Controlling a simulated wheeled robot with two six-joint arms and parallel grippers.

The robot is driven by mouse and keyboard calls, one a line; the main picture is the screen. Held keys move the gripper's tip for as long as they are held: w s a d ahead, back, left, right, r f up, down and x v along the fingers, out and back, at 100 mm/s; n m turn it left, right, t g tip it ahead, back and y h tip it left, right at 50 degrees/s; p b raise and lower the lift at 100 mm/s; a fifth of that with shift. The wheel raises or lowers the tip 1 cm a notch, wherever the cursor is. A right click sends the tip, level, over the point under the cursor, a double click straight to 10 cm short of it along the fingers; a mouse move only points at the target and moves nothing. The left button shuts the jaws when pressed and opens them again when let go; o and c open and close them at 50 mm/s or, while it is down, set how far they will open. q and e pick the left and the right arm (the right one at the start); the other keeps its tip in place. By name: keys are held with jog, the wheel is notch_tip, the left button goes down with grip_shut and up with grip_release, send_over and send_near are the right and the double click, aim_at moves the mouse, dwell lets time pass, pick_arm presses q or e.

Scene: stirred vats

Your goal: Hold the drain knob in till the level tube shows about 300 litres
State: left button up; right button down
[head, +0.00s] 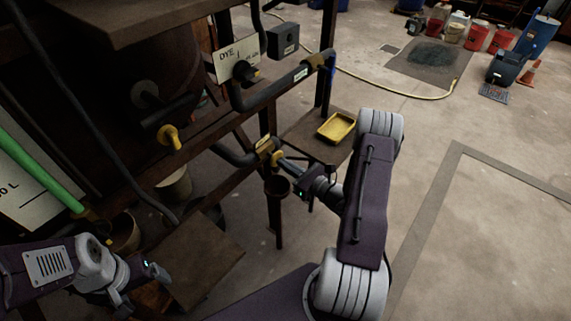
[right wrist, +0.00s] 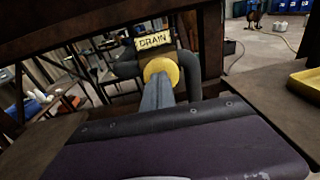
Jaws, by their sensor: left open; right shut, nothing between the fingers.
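The yellow drain knob (right wrist: 160,70) sits under a DRAIN label (right wrist: 153,40) on a dark pipe in the right wrist view. In the head view the knob (head: 277,158) is small, beside the pipe under the vat. My right gripper (right wrist: 158,92) is shut and empty, its fingertips at the knob's face; I cannot tell how far in the knob is. The level tube (head: 38,172) shows green at the left of the head view, beside a white scale board (head: 22,200) whose mark is cut off, ending in "0 L". My left gripper (head: 135,292) is open and empty at lower left.
A yellow tap (head: 170,137) juts from the dark vat. A DYE sign (head: 229,60) and a pipe are above the drain. A yellow tray (head: 337,127) stands on a small shelf at right. A brown board (head: 200,262) lies near my left gripper. The floor at right is open.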

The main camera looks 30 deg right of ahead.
pick_arm(q)
jog(key=shift+w+a+f, duration=0.1)
jog(key=shift+w+a, duration=0.05)
jog(key=shift+w, duration=0.15)
pick_arm(e)
jog(key=shift+x, duration=0.8)
jog(key=shift+r, duration=0.2)
